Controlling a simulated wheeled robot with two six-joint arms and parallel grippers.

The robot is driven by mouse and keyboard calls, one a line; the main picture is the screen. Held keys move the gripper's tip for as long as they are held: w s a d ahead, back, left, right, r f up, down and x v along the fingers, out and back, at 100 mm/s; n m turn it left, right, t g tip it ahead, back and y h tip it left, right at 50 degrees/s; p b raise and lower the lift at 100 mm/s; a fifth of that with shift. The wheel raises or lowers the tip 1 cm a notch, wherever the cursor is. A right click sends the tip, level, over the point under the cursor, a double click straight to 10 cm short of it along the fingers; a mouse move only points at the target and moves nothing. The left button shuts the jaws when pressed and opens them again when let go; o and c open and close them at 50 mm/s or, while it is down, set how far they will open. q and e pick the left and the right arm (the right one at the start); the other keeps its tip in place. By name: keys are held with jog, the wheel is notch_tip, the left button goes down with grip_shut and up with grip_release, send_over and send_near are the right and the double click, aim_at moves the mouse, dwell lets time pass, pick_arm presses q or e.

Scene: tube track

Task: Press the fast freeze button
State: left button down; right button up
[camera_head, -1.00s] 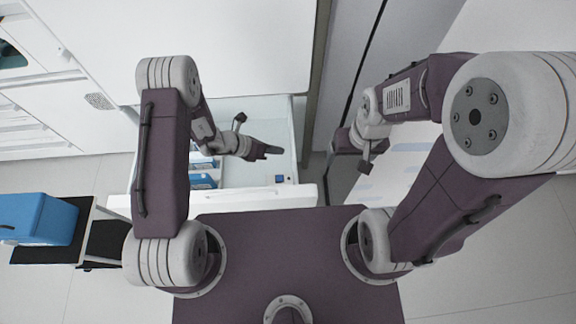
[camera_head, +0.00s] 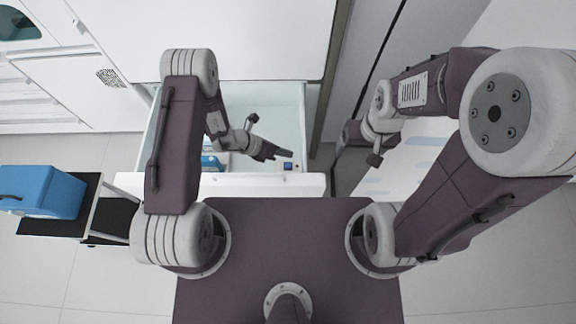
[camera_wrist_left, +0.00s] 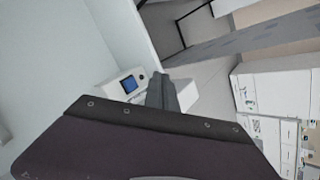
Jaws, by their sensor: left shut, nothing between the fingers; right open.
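A small blue square panel (camera_head: 288,166) sits at the right front corner of an open white drawer (camera_head: 303,120). In the left wrist view this blue panel (camera_wrist_left: 129,85) is set in a white block, with a small round mark below it that could be a button. No label is readable. My left gripper (camera_head: 272,152) is shut and empty, just above and left of the panel in the head view. In the left wrist view its fingers (camera_wrist_left: 160,90) are right of the panel; I cannot tell if they touch. My right gripper (camera_head: 354,132) is open, well to the right.
The drawer's white front (camera_head: 250,186) stands between my base and the drawer's inside, where blue items (camera_head: 212,161) lie. A white cabinet face (camera_head: 200,35) rises behind. A blue box (camera_head: 42,192) on a black-topped cart (camera_head: 85,195) stands at left.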

aim_at(285, 165)
pick_arm(q)
notch_tip(285, 165, down, 6)
jog(key=b, duration=0.4)
jog(key=shift+f, duration=0.2)
pick_arm(e)
notch_tip(285, 165, down, 5)
jog(key=shift+f, duration=0.2)
dwell(1.1)
pick_arm(q)
jog(key=shift+f+b, duration=0.4)
jog(key=shift+b, duration=0.2)
pick_arm(e)
jog(key=shift+f, duration=0.35)
pick_arm(q)
jog(key=shift+f+b, duration=0.4)
jog(key=shift+f, duration=0.05)
pick_arm(e)
jog(key=shift+f, duration=0.4)
jog(key=shift+r, duration=0.1)
pick_arm(q)
jog(key=shift+r+p, duration=0.7)
jog(key=shift+r, duration=0.2)
pick_arm(e)
jog(key=shift+r, duration=0.65)
